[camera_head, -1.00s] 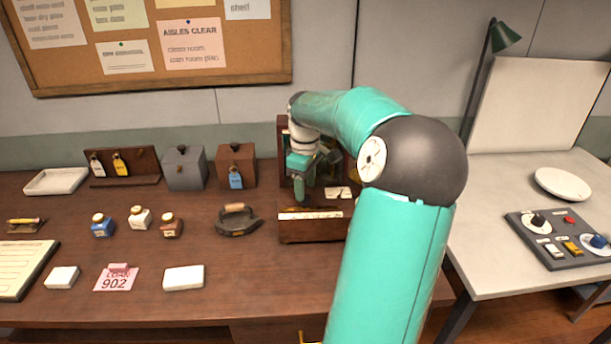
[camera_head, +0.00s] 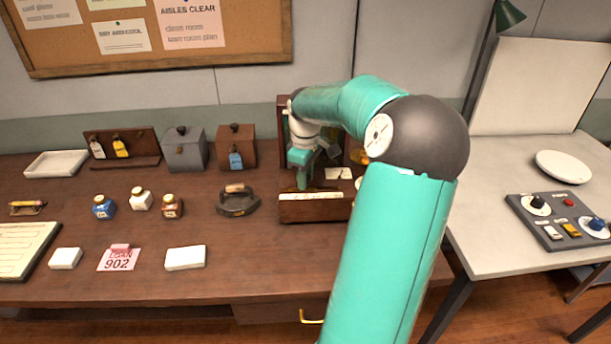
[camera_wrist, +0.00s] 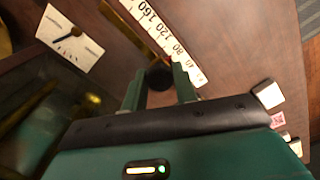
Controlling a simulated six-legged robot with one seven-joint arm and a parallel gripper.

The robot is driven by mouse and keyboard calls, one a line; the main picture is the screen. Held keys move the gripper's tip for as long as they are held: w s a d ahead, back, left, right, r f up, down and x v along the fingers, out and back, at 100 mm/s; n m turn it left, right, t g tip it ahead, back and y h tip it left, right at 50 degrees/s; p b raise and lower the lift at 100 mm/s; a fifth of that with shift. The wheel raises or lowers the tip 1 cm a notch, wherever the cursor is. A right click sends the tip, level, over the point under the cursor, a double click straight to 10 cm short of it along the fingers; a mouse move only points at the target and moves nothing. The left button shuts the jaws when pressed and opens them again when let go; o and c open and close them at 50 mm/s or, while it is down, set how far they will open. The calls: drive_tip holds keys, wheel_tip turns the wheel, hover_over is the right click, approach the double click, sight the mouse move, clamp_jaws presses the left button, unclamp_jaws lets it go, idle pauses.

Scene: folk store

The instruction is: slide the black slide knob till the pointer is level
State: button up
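The black slide knob (camera_wrist: 158,77) sits on a brass rail (camera_wrist: 135,27) beside a white numbered scale (camera_wrist: 165,35) in the wrist view. My gripper (camera_wrist: 159,83) is open, with one finger on each side of the knob and small gaps showing. A white card (camera_wrist: 50,28) with a dark pointer (camera_wrist: 68,37) lies at the upper left; I cannot tell whether the pointer is level. In the head view the wooden scale box (camera_head: 312,212) stands on the desk with its white scale strip (camera_head: 310,196) in front. My gripper (camera_head: 302,180) is low over it and hides the knob.
A flat iron (camera_head: 238,202) stands left of the box, with small bottles (camera_head: 172,206) beyond it. A grey box (camera_head: 184,150) and a brown box (camera_head: 236,148) stand behind. A control panel (camera_head: 560,220) is on the right table.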

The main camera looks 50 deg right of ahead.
drive_tip(key=shift+s+d, duration=0.1)
idle(0.3)
drive_tip(key=shift+s+d, duration=0.85)
drive_tip(key=shift+s, duration=0.15)
drive_tip(key=o, duration=0.8)
wheel_tip(320, 180, up, 7)
idle(0.6)
drive_tip(key=shift+a, duration=0.1)
idle(0.4)
